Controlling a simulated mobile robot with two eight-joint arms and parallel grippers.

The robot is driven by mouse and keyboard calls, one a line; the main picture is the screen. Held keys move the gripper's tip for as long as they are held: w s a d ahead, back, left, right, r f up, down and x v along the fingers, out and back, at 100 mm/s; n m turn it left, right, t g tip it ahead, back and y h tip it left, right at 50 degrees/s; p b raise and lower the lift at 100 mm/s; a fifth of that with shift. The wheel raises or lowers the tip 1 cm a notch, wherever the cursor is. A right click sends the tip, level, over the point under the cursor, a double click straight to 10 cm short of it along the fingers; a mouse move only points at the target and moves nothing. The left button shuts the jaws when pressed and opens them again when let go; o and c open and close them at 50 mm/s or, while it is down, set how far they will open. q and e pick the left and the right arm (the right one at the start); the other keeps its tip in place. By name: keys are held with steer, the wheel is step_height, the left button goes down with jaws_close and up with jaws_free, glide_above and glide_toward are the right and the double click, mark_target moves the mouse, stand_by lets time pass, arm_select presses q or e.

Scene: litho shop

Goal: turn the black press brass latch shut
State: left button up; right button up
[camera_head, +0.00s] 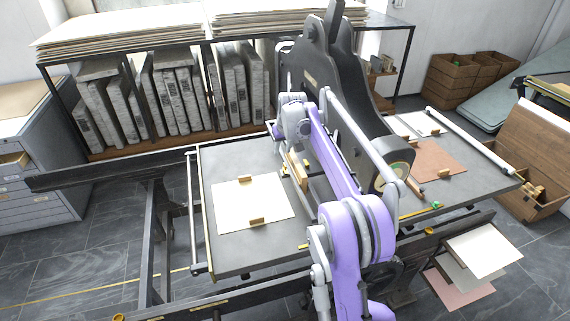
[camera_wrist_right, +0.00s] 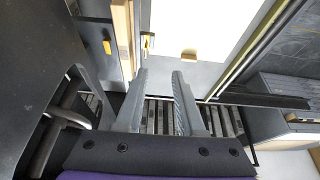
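The black press (camera_head: 325,75) stands in the middle of the head view, with its dark upright frame over a grey bed (camera_head: 240,165). My right arm reaches up in front of it, and its wrist hides part of the frame. My right gripper (camera_wrist_right: 159,75) is open and empty in the right wrist view, with its two fingers apart. Small yellow brass-coloured fittings (camera_wrist_right: 147,41) and (camera_wrist_right: 107,46) show beyond the fingers, beside a wooden bar (camera_wrist_right: 123,35). I cannot tell which of them is the latch, or how it is turned. My left gripper is not in view.
A white sheet (camera_head: 253,205) lies on the bed between small wooden blocks. A rack of grey stones (camera_head: 180,95) stands behind. A brown sheet (camera_head: 437,160) lies on the right-hand table. Wooden crates (camera_head: 452,80) stand at the back right.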

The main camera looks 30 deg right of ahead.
mark_target(285, 169)
steer(key=d+x, duration=0.1)
steer(key=x, duration=0.3)
steer(key=d+x, duration=0.1)
steer(key=x, duration=0.4)
steer(key=d+x, duration=0.1)
steer(key=x, duration=0.4)
steer(key=shift+w+d+r, duration=0.15)
steer(key=shift+w, duration=0.3)
jaws_close()
